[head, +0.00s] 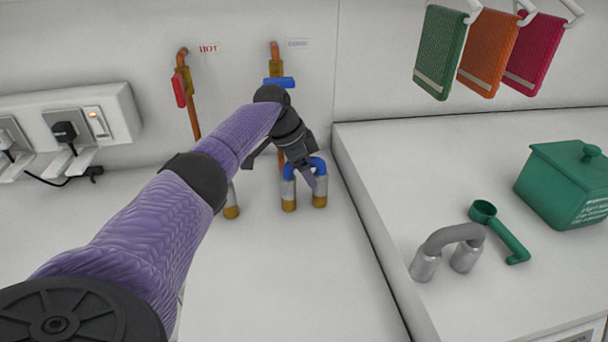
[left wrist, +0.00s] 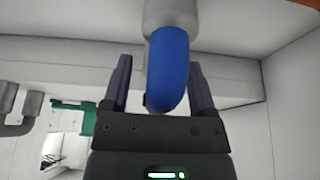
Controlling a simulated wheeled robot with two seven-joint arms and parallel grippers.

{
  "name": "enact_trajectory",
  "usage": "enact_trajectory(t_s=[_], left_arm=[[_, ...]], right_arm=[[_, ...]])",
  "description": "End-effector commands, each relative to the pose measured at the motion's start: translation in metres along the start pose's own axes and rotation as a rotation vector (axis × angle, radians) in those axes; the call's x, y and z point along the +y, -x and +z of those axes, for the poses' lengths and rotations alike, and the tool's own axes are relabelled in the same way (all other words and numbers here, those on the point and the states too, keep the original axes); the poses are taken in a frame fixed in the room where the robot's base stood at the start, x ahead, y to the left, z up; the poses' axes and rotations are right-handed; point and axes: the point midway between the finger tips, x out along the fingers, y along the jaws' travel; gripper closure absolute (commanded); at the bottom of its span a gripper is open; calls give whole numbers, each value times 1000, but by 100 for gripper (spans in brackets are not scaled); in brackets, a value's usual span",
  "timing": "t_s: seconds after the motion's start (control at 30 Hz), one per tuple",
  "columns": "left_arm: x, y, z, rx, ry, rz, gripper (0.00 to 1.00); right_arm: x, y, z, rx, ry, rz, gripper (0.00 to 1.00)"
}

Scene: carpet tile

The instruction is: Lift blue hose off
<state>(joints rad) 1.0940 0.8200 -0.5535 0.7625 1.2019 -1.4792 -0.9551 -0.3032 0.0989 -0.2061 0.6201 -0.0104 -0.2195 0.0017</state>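The blue hose (head: 319,163) is a U-shaped bend with grey sleeves at its ends. Its sleeves sit over two brass stubs (head: 289,206) on the white counter by the back wall. My left gripper (head: 307,178) reaches down at the hose and partly hides it in the head view. In the left wrist view, the blue hose (left wrist: 168,70) passes between the two fingers of my left gripper (left wrist: 158,65). The fingers are apart, with a visible gap on the left side. The right finger looks close to the hose; contact cannot be told. My right gripper is not in view.
A grey hose (head: 455,236), a green scoop (head: 500,232) and a green box (head: 565,185) stand on the raised counter at right. Copper pipes with a red valve (head: 179,90) and a blue valve (head: 280,83) run down the wall. Cloths (head: 488,53) hang at upper right.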

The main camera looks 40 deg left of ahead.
Motion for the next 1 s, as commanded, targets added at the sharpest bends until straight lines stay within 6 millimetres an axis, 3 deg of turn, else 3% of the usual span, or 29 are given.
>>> enact_trajectory(t_s=[0.03, 0.33, 0.67, 0.77, 1.0], left_arm=[[0, 0, 0, 0, 0, 0, 38], [0, 0, 0, 0, 0, 0, 100], [0, 2, -1, 1, -1, -1, 100], [0, 19, -8, 5, -2, -3, 100], [0, 77, -32, 5, -1, -3, 100]], right_arm=[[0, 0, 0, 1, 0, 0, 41], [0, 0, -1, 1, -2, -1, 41], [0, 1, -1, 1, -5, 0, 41], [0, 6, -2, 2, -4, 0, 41], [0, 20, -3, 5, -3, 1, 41]])
